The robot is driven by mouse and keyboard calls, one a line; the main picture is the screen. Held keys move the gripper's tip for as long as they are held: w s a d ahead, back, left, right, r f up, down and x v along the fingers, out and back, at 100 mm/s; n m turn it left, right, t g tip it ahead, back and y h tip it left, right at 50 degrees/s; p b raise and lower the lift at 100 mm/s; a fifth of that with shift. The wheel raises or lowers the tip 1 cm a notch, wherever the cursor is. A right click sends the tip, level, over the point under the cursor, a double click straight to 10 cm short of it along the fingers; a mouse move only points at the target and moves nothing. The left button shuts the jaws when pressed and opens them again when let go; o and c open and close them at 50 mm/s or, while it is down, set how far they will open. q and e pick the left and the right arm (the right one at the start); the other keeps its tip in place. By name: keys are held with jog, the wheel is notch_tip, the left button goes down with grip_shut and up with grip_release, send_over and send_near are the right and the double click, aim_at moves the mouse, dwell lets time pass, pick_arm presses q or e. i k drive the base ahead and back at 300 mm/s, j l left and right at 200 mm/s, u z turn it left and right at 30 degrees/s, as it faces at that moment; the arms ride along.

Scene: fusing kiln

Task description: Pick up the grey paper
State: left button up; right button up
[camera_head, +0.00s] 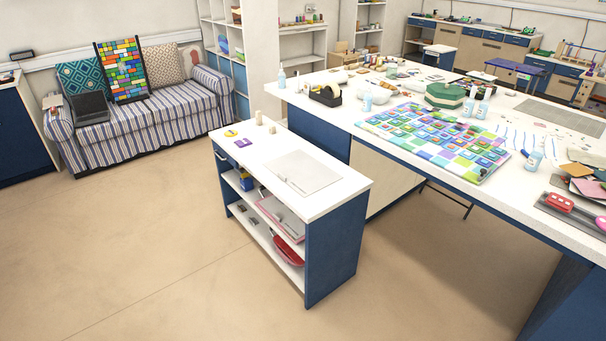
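A pale grey, flat rectangular sheet (306,169) lies on the white top of the small blue cart (350,187), towards its right end. A thin light strip lies along its left front edge. A stack of coloured sheets (588,187) lies at the right edge of the big table, with dark and pinkish pieces on top. A larger grey sheet or mat (563,116) lies farther back on that table. I cannot tell which of these is the grey paper. Neither of my grippers is in view.
The big white table (345,122) holds a colourful glass mosaic panel (433,140), bottles, a green hexagonal box (445,94) and a tape dispenser (326,93). A striped sofa (150,120) stands at the back left. The floor (130,230) left of the cart is clear.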

aim_at(304, 173)
jog(key=i+l, duration=0.2)
jog(key=i, duration=0.25)
jog(key=i+l, duration=0.2)
jog(key=i, duration=0.25)
jog(key=i+l, duration=0.25)
jog(key=i, duration=0.2)
